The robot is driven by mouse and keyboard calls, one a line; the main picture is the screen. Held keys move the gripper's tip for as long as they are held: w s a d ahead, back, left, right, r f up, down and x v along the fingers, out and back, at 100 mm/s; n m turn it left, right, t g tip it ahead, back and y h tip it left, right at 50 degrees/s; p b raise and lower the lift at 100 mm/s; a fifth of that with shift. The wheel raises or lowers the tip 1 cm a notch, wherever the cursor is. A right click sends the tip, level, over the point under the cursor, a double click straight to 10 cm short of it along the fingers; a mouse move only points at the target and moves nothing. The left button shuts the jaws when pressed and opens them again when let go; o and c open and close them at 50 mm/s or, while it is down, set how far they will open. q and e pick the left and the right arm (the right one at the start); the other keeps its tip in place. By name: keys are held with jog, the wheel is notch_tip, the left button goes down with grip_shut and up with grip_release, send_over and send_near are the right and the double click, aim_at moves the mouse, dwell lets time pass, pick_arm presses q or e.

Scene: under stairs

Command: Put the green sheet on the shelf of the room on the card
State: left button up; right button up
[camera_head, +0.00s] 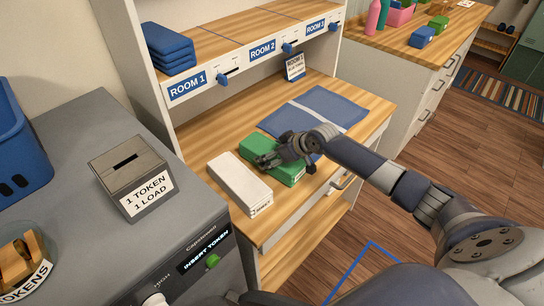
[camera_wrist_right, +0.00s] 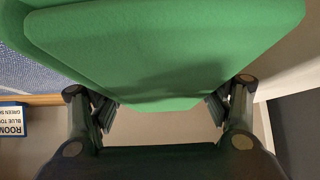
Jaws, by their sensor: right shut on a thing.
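The green sheet (camera_head: 290,174), a thick folded bundle, is over the wooden bench between a white folded bundle and a blue mat. My right gripper (camera_head: 282,154) is shut on it from above; I cannot tell whether the sheet touches the bench. The sheet also fills the top of the right wrist view (camera_wrist_right: 165,50), between the fingers (camera_wrist_right: 160,113). A small card (camera_head: 294,67) stands at the back of the bench; its room number is hard to read. In the wrist view the card (camera_wrist_right: 12,119) shows part of "GREEN". Shelf compartments bear labels ROOM 1 (camera_head: 187,87), ROOM 2 (camera_head: 262,51) and another (camera_head: 315,27). My left gripper is out of view.
Blue folded towels (camera_head: 174,52) are stacked on the ROOM 1 shelf; the other shelf sections look empty where visible. The white bundle (camera_head: 240,184) lies left of the sheet, the blue mat (camera_head: 330,108) behind. A grey token box (camera_head: 131,174) stands on the machine at left.

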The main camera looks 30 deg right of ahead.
notch_tip(320, 180, up, 3)
jog(key=shift+w+f+b, duration=0.1)
jog(key=shift+f+b, duration=0.1)
jog(key=shift+b, duration=0.25)
jog(key=s+d+b, duration=0.1)
jog(key=s+d, duration=0.2)
jog(key=s+d+r+b, duration=0.1)
jog(key=s+d, duration=0.2)
jog(key=s, duration=0.1)
jog(key=s+d+b, duration=0.1)
jog(key=s+d, duration=0.2)
jog(key=s, duration=0.1)
jog(key=shift+s+d+r, duration=0.1)
jog(key=shift+d+r, duration=0.15)
jog(key=shift+d, duration=0.05)
jog(key=shift+s+d+r+b, duration=0.15)
jog(key=shift+s+d+b, duration=0.15)
jog(key=shift+s+d, duration=0.15)
jog(key=o, duration=0.5)
jog(key=c, duration=0.6)
jog(key=shift+o, duration=0.2)
